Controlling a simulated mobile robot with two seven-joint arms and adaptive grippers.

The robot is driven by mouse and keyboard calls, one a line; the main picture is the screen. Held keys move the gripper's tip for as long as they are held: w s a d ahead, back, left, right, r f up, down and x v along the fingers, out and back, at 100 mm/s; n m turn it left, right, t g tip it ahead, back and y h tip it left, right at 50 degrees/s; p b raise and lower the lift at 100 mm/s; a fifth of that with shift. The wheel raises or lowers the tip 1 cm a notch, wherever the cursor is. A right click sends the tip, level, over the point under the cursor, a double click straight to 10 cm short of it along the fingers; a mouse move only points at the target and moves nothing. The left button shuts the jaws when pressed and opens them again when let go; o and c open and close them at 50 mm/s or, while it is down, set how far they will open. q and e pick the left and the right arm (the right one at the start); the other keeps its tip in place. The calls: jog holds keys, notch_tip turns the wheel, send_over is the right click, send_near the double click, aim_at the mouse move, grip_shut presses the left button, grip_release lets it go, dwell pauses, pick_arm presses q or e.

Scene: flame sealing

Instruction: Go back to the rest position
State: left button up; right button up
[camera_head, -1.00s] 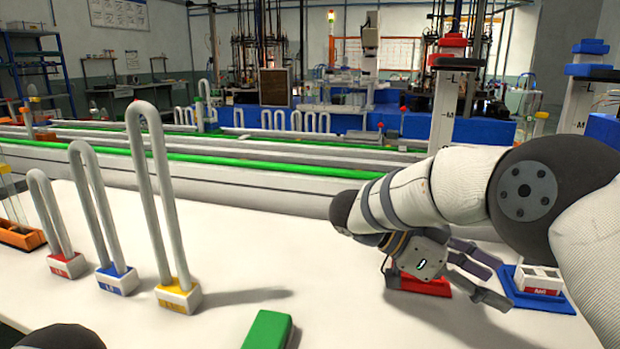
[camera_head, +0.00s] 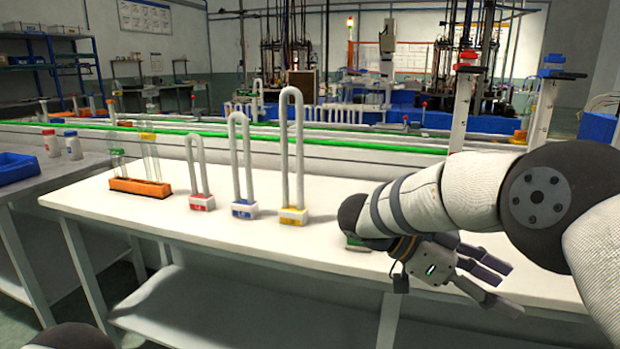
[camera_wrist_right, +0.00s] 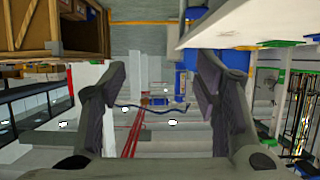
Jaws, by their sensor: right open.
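My right gripper (camera_head: 505,290) is open and empty, in front of the white table's front edge. In the right wrist view, its two fingers (camera_wrist_right: 165,78) stand apart with nothing between them. My left gripper is not in view; only a dark rounded part, likely of my left arm, shows at the lower left of the head view.
On the white table (camera_head: 120,203) stand U-shaped tubes on a red base (camera_head: 201,202), a blue base (camera_head: 244,209) and a yellow base (camera_head: 292,216). An orange rack (camera_head: 140,187) holds clear tubes. A green block (camera_head: 356,243) is partly hidden by my arm.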

jog(key=w+d+f+n+t+h+p, duration=0.1)
jog(key=w+d+f+n+t, duration=0.15)
jog(key=f+n+t, duration=0.3)
jog(key=w+d+f+n+t+p, duration=0.1)
jog(key=d+f+n+t, duration=0.25)
jog(key=f+t, duration=0.2)
jog(key=s+a+f+n+y+p, duration=0.1)
jog(key=s+a+f+n+y, duration=0.3)
jog(key=s+f+n+y, duration=0.7)
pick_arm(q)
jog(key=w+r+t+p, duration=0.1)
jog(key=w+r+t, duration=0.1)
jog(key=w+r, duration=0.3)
pick_arm(e)
jog(key=s+a+f+g+y, duration=0.1)
jog(key=s+a+f+g, duration=0.1)
jog(key=s, duration=0.9)
jog(key=s+a+f+g+y, duration=0.1)
jog(key=s+g, duration=0.3)
jog(key=s, duration=0.7)
jog(key=s+a+f+n+g+y, duration=0.1)
jog(key=s+a+f+g, duration=0.1)
jog(key=s, duration=0.9)
jog(key=shift+s+a+f+g, duration=0.25)
jog(key=shift+a+f+g, duration=0.05)
jog(key=shift+a+g, duration=0.5)
